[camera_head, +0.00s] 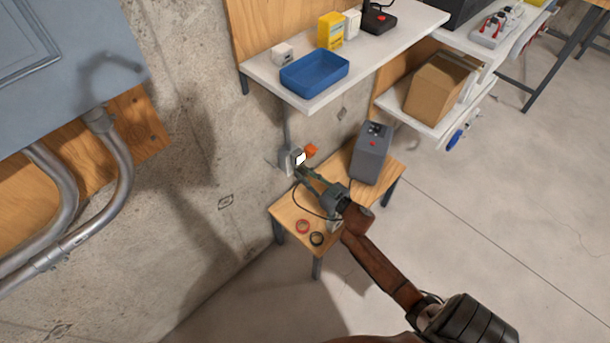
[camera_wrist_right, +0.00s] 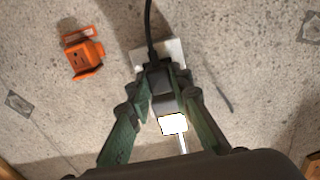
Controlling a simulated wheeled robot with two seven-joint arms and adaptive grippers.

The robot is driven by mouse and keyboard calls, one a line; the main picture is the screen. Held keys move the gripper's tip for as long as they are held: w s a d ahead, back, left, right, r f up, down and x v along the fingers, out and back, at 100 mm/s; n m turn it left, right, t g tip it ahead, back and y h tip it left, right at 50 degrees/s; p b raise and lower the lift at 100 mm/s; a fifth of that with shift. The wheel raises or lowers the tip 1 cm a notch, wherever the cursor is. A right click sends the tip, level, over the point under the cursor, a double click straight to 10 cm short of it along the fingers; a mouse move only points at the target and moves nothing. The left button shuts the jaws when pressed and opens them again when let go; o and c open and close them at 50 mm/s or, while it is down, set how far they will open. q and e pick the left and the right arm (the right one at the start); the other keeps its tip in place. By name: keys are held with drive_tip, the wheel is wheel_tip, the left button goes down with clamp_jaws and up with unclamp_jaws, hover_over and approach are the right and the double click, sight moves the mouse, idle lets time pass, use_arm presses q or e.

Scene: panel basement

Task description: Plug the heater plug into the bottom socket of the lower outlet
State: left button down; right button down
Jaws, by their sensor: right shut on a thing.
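The lower outlet (camera_head: 286,163) is a pale box low on the concrete wall, beside the small wooden table. Its pale plate (camera_wrist_right: 174,50) shows behind my fingers in the right wrist view. My right gripper (camera_head: 304,172) is at the outlet; its green fingers (camera_wrist_right: 165,82) are shut on the dark heater plug (camera_wrist_right: 160,79). A black cable runs up from the plug in that view. The fingers hide the sockets, so I cannot tell whether the plug's pins are in. A small bright white piece (camera_wrist_right: 173,124) shows between the fingers. My left gripper is not in view.
The grey heater (camera_head: 370,155) stands on the wooden table (camera_head: 287,207), with a red ring (camera_head: 303,226) and a dark ring (camera_head: 317,239). An orange box (camera_wrist_right: 84,54) is close beside the outlet. A white shelf (camera_head: 313,96) with a blue tray (camera_head: 314,72) overhangs above.

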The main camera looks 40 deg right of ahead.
drive_tip(key=shift+w+r, duration=0.15)
drive_tip(key=shift+w, duration=0.05)
idle(0.6)
drive_tip(key=shift+w+p, duration=0.45)
drive_tip(key=shift+p, duration=0.25)
idle(1.6)
drive_tip(key=c, duration=1.7)
unclamp_jaws()
drive_tip(key=shift+o, duration=0.2)
drive_tip(key=s, duration=1.2)
drive_tip(key=shift+d, duration=0.45)
